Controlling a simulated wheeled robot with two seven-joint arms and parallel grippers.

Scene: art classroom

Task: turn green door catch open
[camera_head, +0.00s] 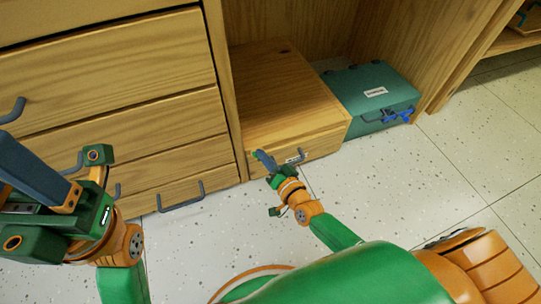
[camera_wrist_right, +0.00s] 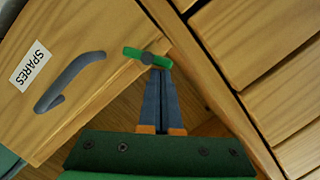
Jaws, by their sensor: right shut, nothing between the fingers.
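The green door catch (camera_wrist_right: 133,52) is a short green bar on a grey round pivot, near the edge of a wooden front labelled SPARES (camera_wrist_right: 20,90). It lies crosswise over my fingertips in the right wrist view. In the head view a bit of the catch (camera_head: 255,154) shows at the left of the low wooden box's front. My right gripper (camera_wrist_right: 160,72) is shut and empty, its blue fingertips right at the catch's right half; I cannot tell whether they touch. My left gripper (camera_head: 30,170) is at the left, far from the catch, its fingertips partly hidden.
The low wooden box (camera_head: 285,90) has a grey handle (camera_wrist_right: 70,80) on its front. A teal case (camera_head: 365,85) with a blue latch stands to its right. Drawers (camera_head: 120,75) with grey handles fill the left. The speckled floor (camera_head: 430,180) is clear at the right.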

